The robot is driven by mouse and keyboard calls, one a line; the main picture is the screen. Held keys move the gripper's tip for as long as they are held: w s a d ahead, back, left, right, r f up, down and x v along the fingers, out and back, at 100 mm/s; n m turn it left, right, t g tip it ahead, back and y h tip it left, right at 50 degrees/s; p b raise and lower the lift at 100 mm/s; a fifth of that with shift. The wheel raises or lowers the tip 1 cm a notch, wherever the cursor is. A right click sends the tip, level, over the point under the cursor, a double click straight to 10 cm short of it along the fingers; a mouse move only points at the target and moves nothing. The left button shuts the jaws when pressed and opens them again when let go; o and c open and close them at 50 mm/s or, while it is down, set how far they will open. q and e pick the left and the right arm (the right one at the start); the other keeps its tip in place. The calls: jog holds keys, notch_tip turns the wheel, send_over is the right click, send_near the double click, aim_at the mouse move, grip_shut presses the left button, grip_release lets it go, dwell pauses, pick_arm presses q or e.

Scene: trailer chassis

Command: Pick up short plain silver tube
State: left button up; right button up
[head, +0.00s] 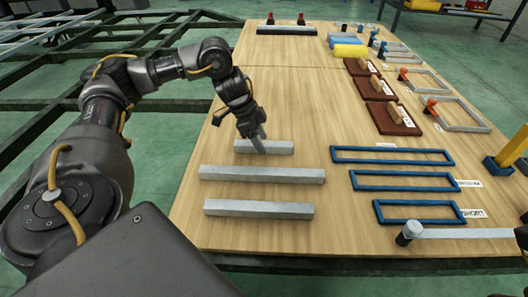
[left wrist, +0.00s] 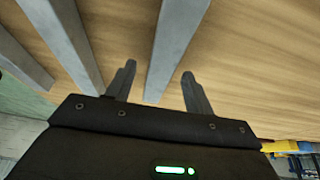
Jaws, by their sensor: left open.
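Three plain silver tubes lie side by side on the wooden table top in the head view. The short one (head: 280,148) is the farthest, the longest (head: 262,174) is in the middle and a medium one (head: 258,208) is nearest. My left gripper (head: 260,142) points down at the short tube, its fingers overlapping the tube's middle. In the left wrist view the left gripper (left wrist: 158,78) is open, and the short tube (left wrist: 178,40) runs between its two spread fingers. I cannot tell whether either finger touches it. My right gripper is not seen.
Blue rectangular frames (head: 402,181) lie to the right of the tubes. Brown blocks (head: 382,102) and grey frames with orange clamps (head: 455,115) are farther back. A hammer-like tool (head: 440,233) lies at the front right. The table (head: 290,90) is bare behind the short tube.

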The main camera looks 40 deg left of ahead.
pick_arm(q)
jog(key=shift+w+d+f, duration=0.1)
jog(key=shift+f, duration=0.2)
jog(key=shift+c, duration=0.2)
grip_shut()
jog(key=shift+r, duration=0.1)
